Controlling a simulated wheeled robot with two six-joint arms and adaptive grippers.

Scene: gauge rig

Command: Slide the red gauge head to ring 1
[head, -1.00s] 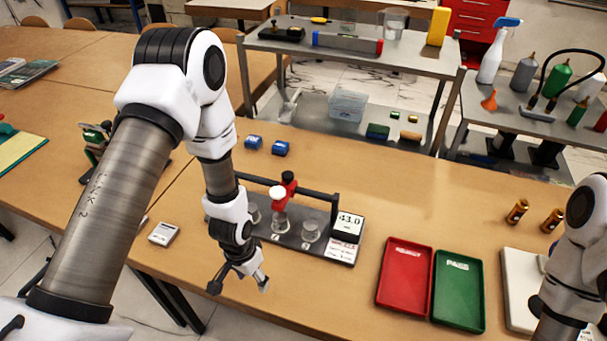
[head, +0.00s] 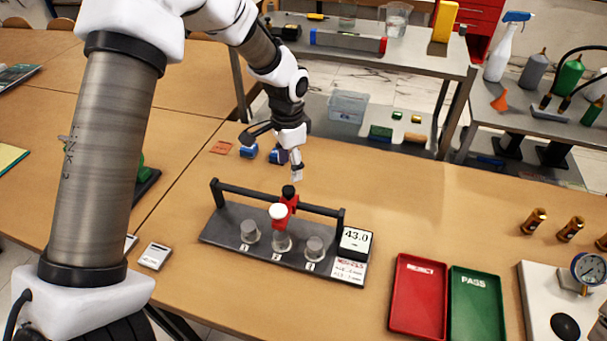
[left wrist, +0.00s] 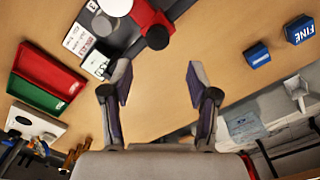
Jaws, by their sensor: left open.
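The red gauge head (head: 284,208) sits on the dark rail of the gauge rig (head: 222,226), at the middle ring, marked 2. It has a white cap in front and a black knob on top. Ring 1 (head: 249,231) is the left of the three on the rig. My left gripper (head: 273,158) is open and empty, above the table behind the rig, apart from the gauge head. In the left wrist view, the gauge head (left wrist: 148,16) lies beyond the open fingertips (left wrist: 160,79), at the top. My right gripper is out of view.
A red reject tray (head: 419,296) and a green pass tray (head: 476,303) lie to the right. The table right of my gripper is clear.

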